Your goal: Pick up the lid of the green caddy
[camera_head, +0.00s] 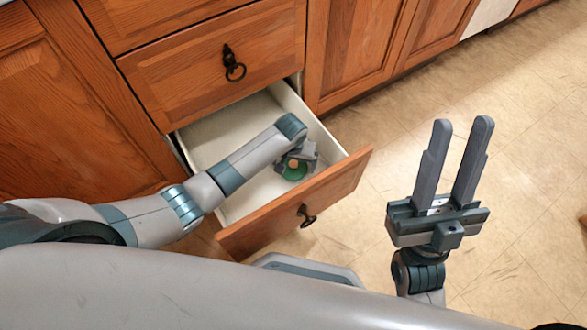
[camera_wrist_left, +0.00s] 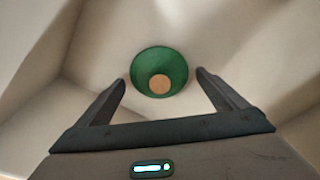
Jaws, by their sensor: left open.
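A round green lid with a tan knob (camera_wrist_left: 160,84) lies in the open drawer (camera_head: 235,147); in the head view the green lid (camera_head: 293,175) is partly covered by my left gripper. I cannot tell whether a caddy body is under it. My left gripper (camera_wrist_left: 160,77) is open and empty, pointing down into the drawer. In the left wrist view the lid sits between its two fingertips, seemingly below them and not touched. My right gripper (camera_head: 462,124) is open and empty, raised over the floor to the right of the drawer.
The drawer has pale walls and a wooden front (camera_head: 335,190) with a dark handle (camera_head: 306,215). A closed drawer with a ring pull (camera_head: 233,64) is above it. Wooden cabinets stand behind.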

